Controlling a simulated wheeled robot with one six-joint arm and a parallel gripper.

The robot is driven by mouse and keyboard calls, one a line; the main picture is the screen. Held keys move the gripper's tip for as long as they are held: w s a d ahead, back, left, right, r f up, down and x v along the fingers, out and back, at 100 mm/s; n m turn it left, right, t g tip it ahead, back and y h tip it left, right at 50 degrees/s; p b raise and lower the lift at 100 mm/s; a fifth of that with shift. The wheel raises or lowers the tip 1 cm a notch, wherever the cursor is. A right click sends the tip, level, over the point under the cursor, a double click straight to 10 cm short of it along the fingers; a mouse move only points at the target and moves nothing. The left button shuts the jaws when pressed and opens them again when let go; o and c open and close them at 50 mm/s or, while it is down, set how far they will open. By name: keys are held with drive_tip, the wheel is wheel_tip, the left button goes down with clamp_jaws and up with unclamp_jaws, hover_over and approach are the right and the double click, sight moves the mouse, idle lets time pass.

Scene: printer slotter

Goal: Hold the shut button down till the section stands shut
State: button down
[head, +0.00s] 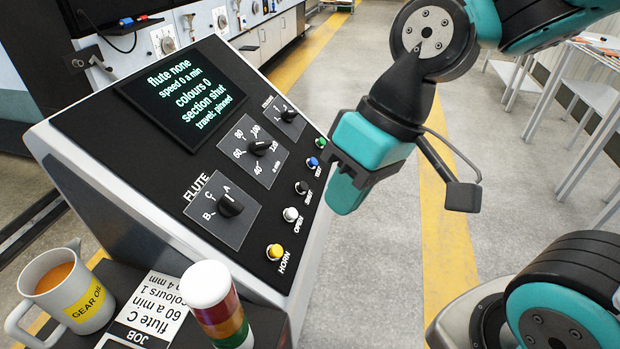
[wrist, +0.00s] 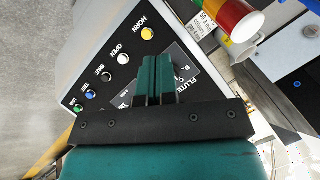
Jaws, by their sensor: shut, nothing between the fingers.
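The black shut button (head: 302,187) is on the sloping control panel, between the white open button (head: 291,214) and a blue button (head: 312,162). It also shows in the wrist view (wrist: 107,77), left of my fingers. My gripper (head: 347,190) is shut and empty. In the head view it hangs just right of the button row, apart from the shut button. The screen (head: 182,92) reads flute none, speed 0 a min, colours 0, section shut, travel: pinned. The section itself cannot be made out.
A yellow horn button (head: 275,252) and a green button (head: 321,143) are in the same row. Dark knobs, including the flute knob (head: 230,205), sit left of it. A signal lamp (head: 216,305), a job card (head: 145,312) and a gear oil jug (head: 65,290) stand nearby.

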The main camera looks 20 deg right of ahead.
sight(305, 186)
drive_tip(key=w+d+f+m+t+y, duration=0.1)
drive_tip(key=w+d+f+m+t, duration=0.1)
drive_tip(key=w+d+m, duration=0.4)
drive_tip(key=w+d+f+m+t+y+p, duration=0.1)
drive_tip(key=w+d+f+m, duration=0.3)
drive_tip(key=w, duration=0.5)
drive_tip(key=shift+w+d+m+t+p, duration=0.3)
drive_tip(key=shift+d+m+t, duration=0.5)
drive_tip(key=shift+d+m, duration=0.3)
drive_tip(key=p+x, duration=0.1)
drive_tip(key=x, duration=1.3)
